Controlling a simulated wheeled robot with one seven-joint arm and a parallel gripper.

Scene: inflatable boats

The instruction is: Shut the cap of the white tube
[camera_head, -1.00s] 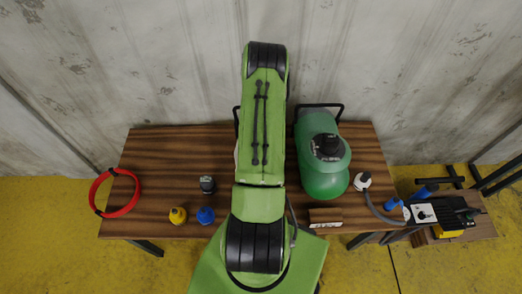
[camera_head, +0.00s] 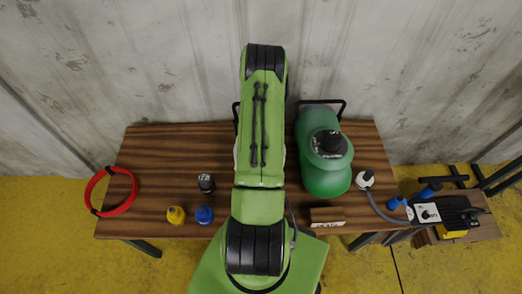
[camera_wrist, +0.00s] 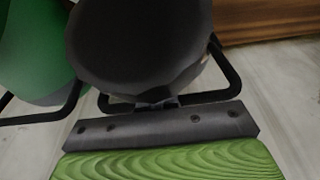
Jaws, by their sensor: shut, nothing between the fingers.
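My gripper (camera_wrist: 165,103) is shut and empty in the wrist view, its small dark fingertips just beyond a grey bolted bar. A large dark rounded cap-like piece (camera_wrist: 140,40) fills the top middle of the wrist view, close beyond the fingers. I cannot tell whether they touch it. A black handle loop is behind it. In the head view my green arm covers the middle of the table and hides my gripper. A thin pale edge (camera_head: 236,155) shows left of the arm, perhaps part of the white tube. Its cap's state cannot be told.
A green container (camera_head: 325,178) with a black cap stands right of my arm; it also shows in the wrist view (camera_wrist: 30,45).

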